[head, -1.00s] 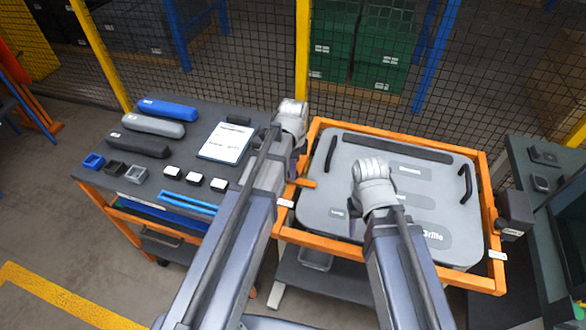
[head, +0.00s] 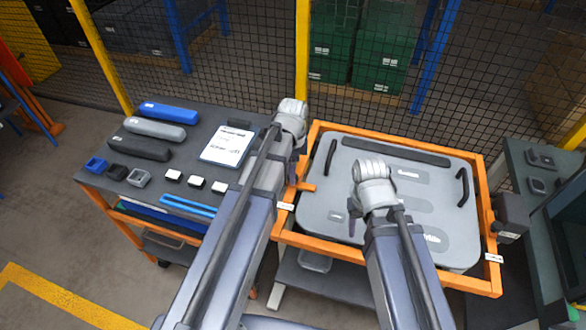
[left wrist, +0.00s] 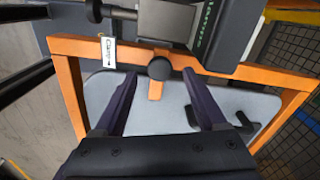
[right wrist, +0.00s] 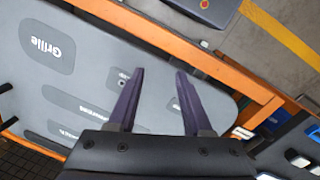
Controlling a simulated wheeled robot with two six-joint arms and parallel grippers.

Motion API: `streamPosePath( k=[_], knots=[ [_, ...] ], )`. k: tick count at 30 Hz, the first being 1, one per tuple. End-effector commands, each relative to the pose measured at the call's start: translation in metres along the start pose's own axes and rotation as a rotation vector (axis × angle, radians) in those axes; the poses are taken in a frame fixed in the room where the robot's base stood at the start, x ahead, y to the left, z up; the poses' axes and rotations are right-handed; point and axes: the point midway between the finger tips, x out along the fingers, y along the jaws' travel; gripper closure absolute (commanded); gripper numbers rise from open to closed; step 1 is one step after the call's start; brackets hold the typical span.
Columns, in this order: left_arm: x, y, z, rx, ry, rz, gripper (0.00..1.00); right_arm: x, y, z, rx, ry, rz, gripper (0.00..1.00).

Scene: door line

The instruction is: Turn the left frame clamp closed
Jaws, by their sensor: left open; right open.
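The left frame clamp has an orange lever (head: 306,187) on the left rail of the orange frame, pointing in over the grey panel (head: 400,180). In the left wrist view its dark round knob (left wrist: 160,68) and orange lever (left wrist: 155,90) show beside a white tag (left wrist: 108,52). My left gripper (head: 299,165) is open over the clamp. In its wrist view the fingers (left wrist: 158,88) lie on either side of the lever, with gaps; contact cannot be told. My right gripper (head: 354,222) is open and empty over the panel. Its fingers (right wrist: 158,82) show in its wrist view.
A tool cart (head: 110,185) with bars, small blocks and a white sheet stands at the left. A dark handle (left wrist: 245,125) rises from the panel near my left fingers. A mesh fence (head: 420,130) stands behind.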

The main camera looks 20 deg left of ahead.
Motion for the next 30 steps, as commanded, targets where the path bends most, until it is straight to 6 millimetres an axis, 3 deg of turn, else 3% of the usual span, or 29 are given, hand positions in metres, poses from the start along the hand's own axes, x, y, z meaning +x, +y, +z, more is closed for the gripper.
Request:
streamPosePath(
  k=[3,12,30],
  knots=[
    [-0.022,0.0,0.0,0.0,0.0,0.0,0.27,-0.022,0.002,0.001,0.0,0.0,0.0,0.5],
    [-0.057,0.0,0.0,0.001,0.0,0.0,0.27,-0.057,0.005,0.003,0.005,0.0,-0.001,0.5],
    [-0.058,0.001,0.0,-0.001,0.0,0.0,0.27,-0.058,0.005,0.003,0.006,0.0,-0.001,0.5]
  ],
)
